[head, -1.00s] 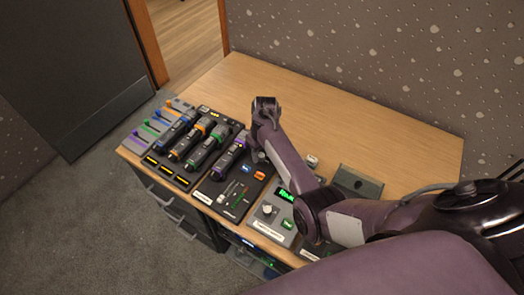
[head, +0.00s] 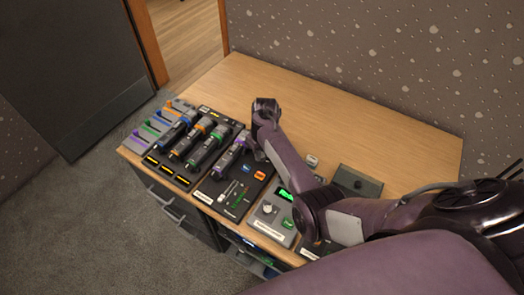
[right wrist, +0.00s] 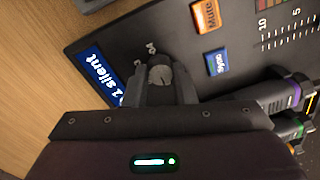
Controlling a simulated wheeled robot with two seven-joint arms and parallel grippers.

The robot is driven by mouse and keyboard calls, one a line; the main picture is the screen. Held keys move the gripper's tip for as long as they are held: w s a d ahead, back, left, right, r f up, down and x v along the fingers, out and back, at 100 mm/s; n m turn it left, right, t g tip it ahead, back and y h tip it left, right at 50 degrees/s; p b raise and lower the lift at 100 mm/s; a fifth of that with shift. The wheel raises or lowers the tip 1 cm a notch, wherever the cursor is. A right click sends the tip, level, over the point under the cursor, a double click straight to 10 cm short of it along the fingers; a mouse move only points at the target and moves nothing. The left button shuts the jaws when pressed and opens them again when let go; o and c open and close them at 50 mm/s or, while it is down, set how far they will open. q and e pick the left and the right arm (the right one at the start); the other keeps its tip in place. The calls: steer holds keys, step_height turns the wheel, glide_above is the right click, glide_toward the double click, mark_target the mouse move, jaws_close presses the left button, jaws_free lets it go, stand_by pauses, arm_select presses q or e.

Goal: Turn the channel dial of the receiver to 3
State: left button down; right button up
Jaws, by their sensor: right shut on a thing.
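The receiver (head: 214,190) is a dark panel on the desk with a blue button, an orange button and a small level scale. In the right wrist view, its round grey channel dial (right wrist: 160,75) has small numbers around it; a 4 shows above it, and the other marks are partly hidden. A blue display (right wrist: 103,78) beside the dial shows "2 silent", with its start partly covered. My right gripper (right wrist: 168,92) is shut on the dial, one finger on each side. My left gripper is not in view.
Several handheld microphones (head: 203,143) with coloured rings lie left of the receiver. Grey fader strips (head: 160,122) stand farther left. The back of the wooden desk (head: 345,130) is clear.

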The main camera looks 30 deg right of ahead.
steer(key=shift+r+m+p, duration=0.15)
steer(key=shift+m+p, duration=0.2)
steer(key=shift+m, duration=0.25)
steer(key=m+p, duration=0.1)
steer(key=m, duration=0.2)
steer(key=shift+m+p, duration=0.3)
steer(key=shift+p, duration=0.1)
steer(key=m+p, duration=0.1)
steer(key=m, duration=0.1)
steer(key=shift+m+t, duration=0.3)
steer(key=shift+m, duration=0.1)
steer(key=m, duration=0.3)
steer(key=shift+a+m+p, duration=0.1)
steer(key=shift+m+p, duration=0.2)
steer(key=shift+p, duration=0.1)
steer(key=m, duration=0.6)
steer(key=m+b, duration=0.1)
steer(key=m, duration=0.5)
steer(key=shift+h, duration=0.4)
